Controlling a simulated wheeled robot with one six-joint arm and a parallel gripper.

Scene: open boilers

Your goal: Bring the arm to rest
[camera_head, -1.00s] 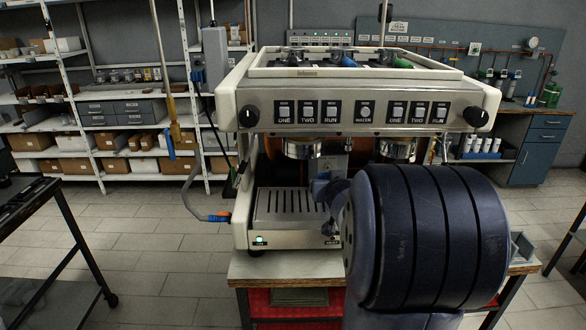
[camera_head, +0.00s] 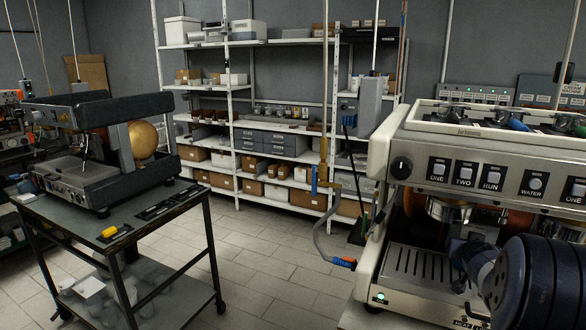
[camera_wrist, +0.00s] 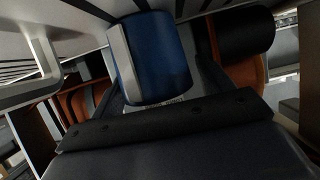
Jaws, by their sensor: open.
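My arm (camera_head: 545,282) shows at the lower right of the head view, in front of the coffee machine (camera_head: 455,160). Its slimmer blue end reaches toward the space under the machine's front panel, above the slotted drip tray (camera_head: 420,263). The fingers are not clear in the head view. In the wrist view my gripper (camera_wrist: 157,80) is open, with a dark finger on each side. A blue rounded thing with a pale stripe (camera_wrist: 152,58) shows between the fingers; whether they touch it cannot be told. Orange-brown surfaces lie close on both sides.
A dark cart (camera_head: 125,238) with another coffee machine (camera_head: 100,150) and a yellow-handled tool (camera_head: 113,232) stands at left. Shelves (camera_head: 280,150) with boxes line the back wall. A hanging hose (camera_head: 325,245) is beside the near machine. Tiled floor between is clear.

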